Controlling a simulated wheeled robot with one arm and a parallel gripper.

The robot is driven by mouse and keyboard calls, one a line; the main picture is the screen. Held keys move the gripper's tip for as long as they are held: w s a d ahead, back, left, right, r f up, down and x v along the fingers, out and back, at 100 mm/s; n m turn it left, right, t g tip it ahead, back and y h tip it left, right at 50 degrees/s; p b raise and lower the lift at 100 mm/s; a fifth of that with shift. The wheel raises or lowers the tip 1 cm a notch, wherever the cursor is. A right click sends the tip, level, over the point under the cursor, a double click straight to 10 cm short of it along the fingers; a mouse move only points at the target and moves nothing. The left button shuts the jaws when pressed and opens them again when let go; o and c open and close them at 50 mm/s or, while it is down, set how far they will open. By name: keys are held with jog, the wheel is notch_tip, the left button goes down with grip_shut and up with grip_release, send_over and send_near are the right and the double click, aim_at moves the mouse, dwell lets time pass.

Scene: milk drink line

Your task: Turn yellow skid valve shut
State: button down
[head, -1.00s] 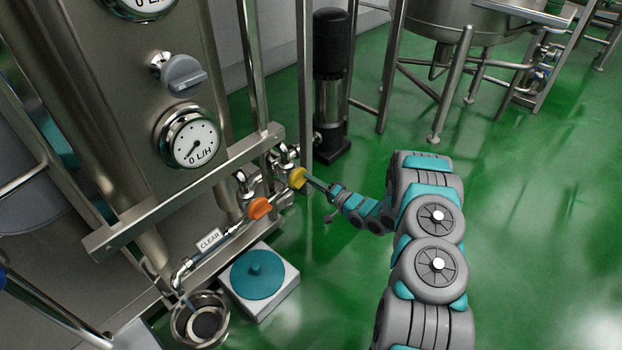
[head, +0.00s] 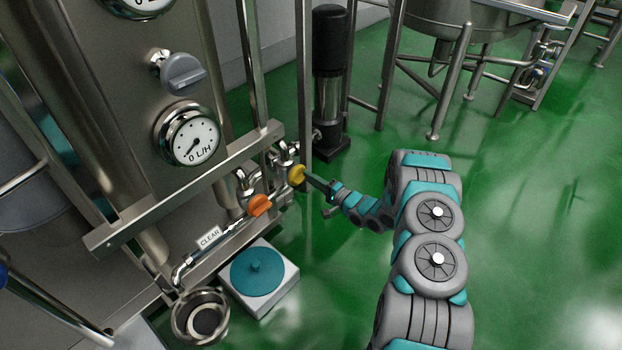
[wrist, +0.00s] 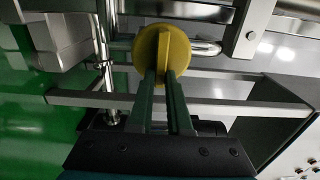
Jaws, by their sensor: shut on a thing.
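The yellow skid valve (head: 297,175) is a round knob on the low pipework of the steel skid. In the wrist view the yellow valve (wrist: 178,52) shows a raised bar across its face. My gripper (head: 311,180) reaches it from the right. In the wrist view the two green fingers of my gripper (wrist: 163,78) are shut on the lower end of that bar. The fingertips partly cover the knob. The bar runs nearly upright in the wrist view.
An orange valve (head: 260,205) sits just left on the same pipe, near a CLEAR label (head: 209,238). A teal-topped white box (head: 282,288) and a steel cup (head: 186,325) are below. A black and steel pump (head: 330,85) stands behind. Green floor is free to the right.

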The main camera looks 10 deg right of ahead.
jog(key=c, duration=0.9)
grip_release()
jog(key=shift+o, duration=0.2)
jog(key=b+v, duration=0.1)
jog(key=v, duration=0.6)
jog(key=shift+s+d, duration=0.25)
jog(key=shift+s, duration=0.05)
